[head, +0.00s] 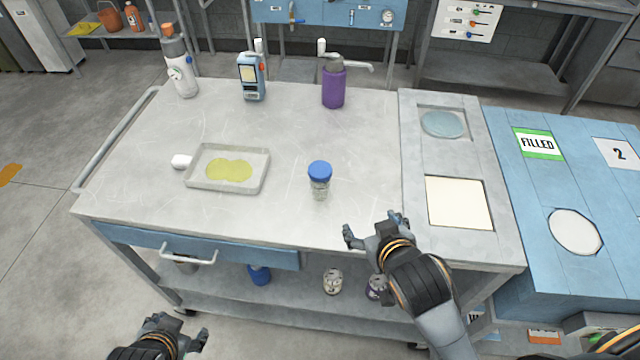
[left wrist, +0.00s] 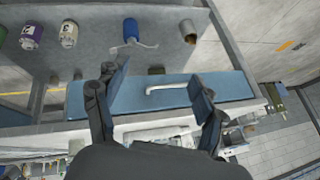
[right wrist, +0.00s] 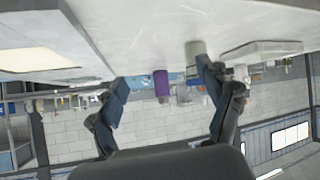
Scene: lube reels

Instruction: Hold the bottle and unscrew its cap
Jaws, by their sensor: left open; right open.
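A clear bottle with a blue cap (head: 320,169) stands upright on the cart top, right of the middle. Its clear body (head: 319,190) shows below the cap. My right gripper (head: 374,228) is open and empty over the cart's front edge, to the right of and nearer than the bottle. In the right wrist view the bottle's body (right wrist: 194,47) appears beyond one finger, which hides its lower part in the picture. My left gripper (head: 184,328) is open and empty, low in front of the cart and away from the bottle; its fingers (left wrist: 158,82) face the drawer.
A shallow tray (head: 262,176) with yellow liquid lies left of the bottle. A purple pump can (head: 334,87), a blue device (head: 251,77) and a white bottle (head: 182,78) stand at the back. The drawer handle (head: 188,257) juts out in front.

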